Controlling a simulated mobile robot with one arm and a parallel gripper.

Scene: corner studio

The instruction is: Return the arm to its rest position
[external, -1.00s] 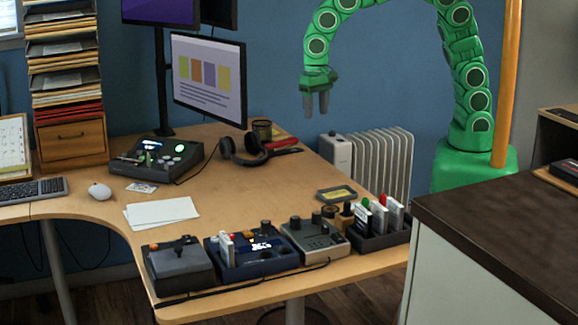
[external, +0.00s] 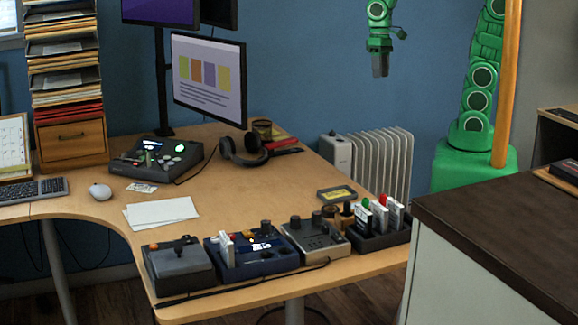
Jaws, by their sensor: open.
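My green arm rises from its green base at the right, and its upper part runs out of the top of the picture. My gripper (external: 380,66) hangs pointing down in front of the blue wall, above the radiator and to the right of the monitor. It is open, with nothing seen between its grey fingers. It is well clear of the desk and touches nothing.
The desk (external: 240,190) holds headphones (external: 243,151), a control box (external: 157,158), paper sheets (external: 161,213) and a row of devices along its front edge. A white radiator (external: 380,160) stands behind. An orange pole (external: 507,80) stands beside my base. A dark-topped counter (external: 500,215) is at front right.

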